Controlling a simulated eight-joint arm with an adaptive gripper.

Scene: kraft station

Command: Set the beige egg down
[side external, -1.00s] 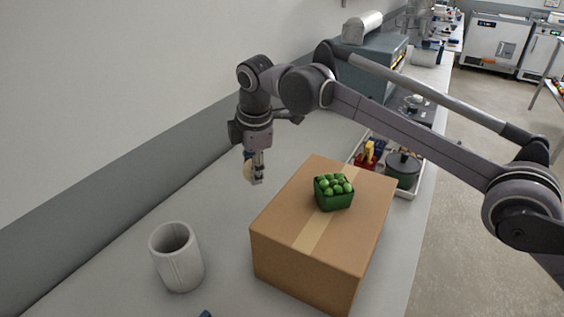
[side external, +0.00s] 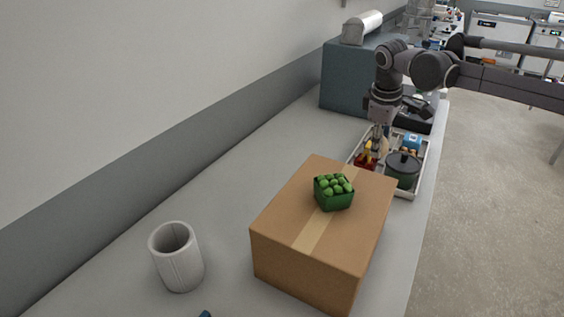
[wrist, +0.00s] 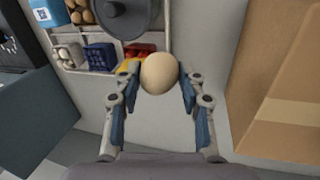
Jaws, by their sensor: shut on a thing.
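The beige egg (wrist: 159,73) is held between the two fingertips of my gripper (wrist: 159,80) in the wrist view. In the side external view my gripper (side external: 379,136) points down over the near left part of a white tray (side external: 423,168). The egg (side external: 385,146) shows small beside the fingers there. Whether the egg touches anything below cannot be told. My gripper is shut on the egg.
A cardboard box (side external: 300,268) bears a green punnet (side external: 334,198). A grey cup (side external: 181,268) stands front left.

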